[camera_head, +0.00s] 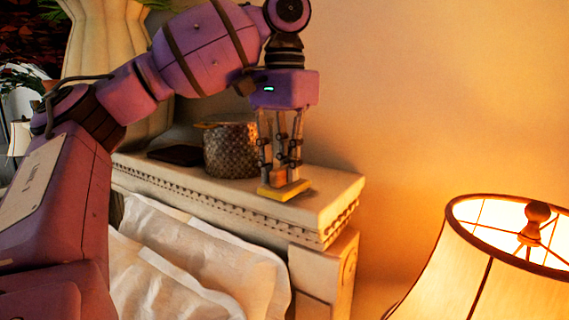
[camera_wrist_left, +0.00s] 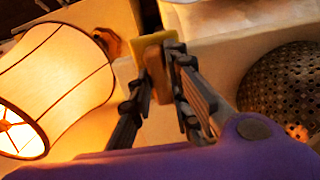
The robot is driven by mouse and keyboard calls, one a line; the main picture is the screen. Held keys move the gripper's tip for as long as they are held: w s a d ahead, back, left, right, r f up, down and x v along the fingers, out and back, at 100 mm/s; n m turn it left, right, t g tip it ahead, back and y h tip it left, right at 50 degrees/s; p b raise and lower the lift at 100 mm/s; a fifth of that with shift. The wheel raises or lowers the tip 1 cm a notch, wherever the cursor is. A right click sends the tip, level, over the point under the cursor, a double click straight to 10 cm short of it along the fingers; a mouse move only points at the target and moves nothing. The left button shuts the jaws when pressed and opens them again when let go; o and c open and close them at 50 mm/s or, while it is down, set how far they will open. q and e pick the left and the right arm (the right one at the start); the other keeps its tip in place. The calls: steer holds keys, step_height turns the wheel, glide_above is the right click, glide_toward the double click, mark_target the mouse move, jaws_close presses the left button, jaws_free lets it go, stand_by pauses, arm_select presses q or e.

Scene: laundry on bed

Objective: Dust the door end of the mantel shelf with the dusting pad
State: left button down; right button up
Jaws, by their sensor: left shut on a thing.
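My left gripper (camera_head: 280,168) points down over the right end of the cream mantel shelf (camera_head: 335,188). It is shut on the dusting pad (camera_head: 284,191), a flat yellow pad with an orange grip between the fingers. The pad is at the shelf top near its front edge; it looks to be touching, with a shadow beside it. In the left wrist view the pad (camera_wrist_left: 152,48) shows between the fingertips, with the shelf behind it. My right gripper is in neither view.
A woven metallic pot (camera_head: 231,150) stands on the shelf just left of the gripper, with a dark flat object (camera_head: 176,155) beyond it. White pillows (camera_head: 205,255) lie below the shelf. A lit lamp (camera_head: 480,260) stands at the lower right. The shelf's right end is otherwise clear.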

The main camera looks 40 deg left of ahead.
arm_select(q)
steer(key=shift+f, duration=0.95)
